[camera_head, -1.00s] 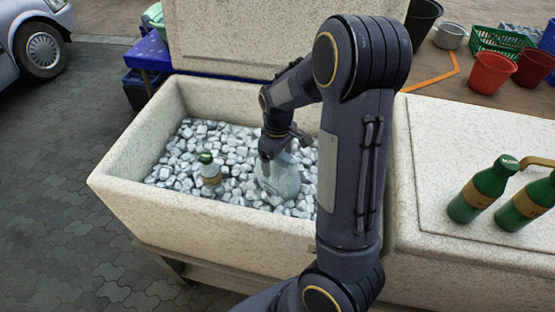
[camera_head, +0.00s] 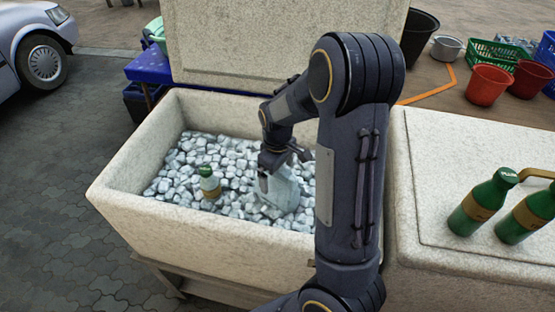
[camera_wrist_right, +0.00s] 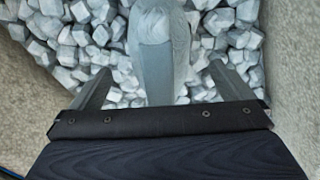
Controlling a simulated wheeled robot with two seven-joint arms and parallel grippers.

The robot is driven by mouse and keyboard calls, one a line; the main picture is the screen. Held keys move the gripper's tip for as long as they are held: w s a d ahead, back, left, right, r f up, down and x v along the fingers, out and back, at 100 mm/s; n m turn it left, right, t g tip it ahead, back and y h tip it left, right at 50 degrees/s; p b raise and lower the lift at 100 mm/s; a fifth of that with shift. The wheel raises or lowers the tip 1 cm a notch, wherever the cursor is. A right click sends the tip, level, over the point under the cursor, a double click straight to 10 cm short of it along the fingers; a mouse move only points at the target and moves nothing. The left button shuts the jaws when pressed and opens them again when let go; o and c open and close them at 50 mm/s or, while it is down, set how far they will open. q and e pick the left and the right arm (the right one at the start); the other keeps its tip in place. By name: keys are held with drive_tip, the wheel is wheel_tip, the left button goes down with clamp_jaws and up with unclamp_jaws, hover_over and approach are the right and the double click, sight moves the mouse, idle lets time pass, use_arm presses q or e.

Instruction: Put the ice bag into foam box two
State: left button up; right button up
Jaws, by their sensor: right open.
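The ice bag (camera_head: 279,190) is a pale, clear bag resting on the ice inside an open foam box (camera_head: 215,232). My right gripper (camera_head: 272,178) is over the bag in the head view. In the right wrist view the ice bag (camera_wrist_right: 158,55) lies between the two spread fingers of the right gripper (camera_wrist_right: 158,85), with a gap on each side. The right gripper is open. My left gripper is not in view. I cannot tell which foam box is number two.
Ice cubes (camera_head: 235,170) fill the box, with a green bottle (camera_head: 209,183) stuck in them. A closed foam box (camera_head: 440,140) at the right bears two green bottles (camera_head: 480,205). A raised lid (camera_head: 240,45) stands behind the open box. Red buckets (camera_head: 490,86) are farther back.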

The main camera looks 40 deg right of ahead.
wheel_tip(320, 180, up, 11)
drive_tip(key=shift+r, duration=0.15)
drive_tip(key=s+a+r+m+t+y, duration=0.1)
drive_tip(key=s+a+m+t+y, duration=0.1)
drive_tip(key=s+a, duration=0.5)
drive_tip(key=s+a+r+m+t+y, duration=0.1)
drive_tip(key=s+a+r+m+t, duration=0.1)
drive_tip(key=s+a, duration=0.5)
drive_tip(key=s+m+t, duration=0.1)
drive_tip(key=s, duration=0.3)
drive_tip(key=shift+t+y, duration=0.3)
drive_tip(key=shift+y, duration=0.1)
drive_tip(key=shift+a, duration=0.1)
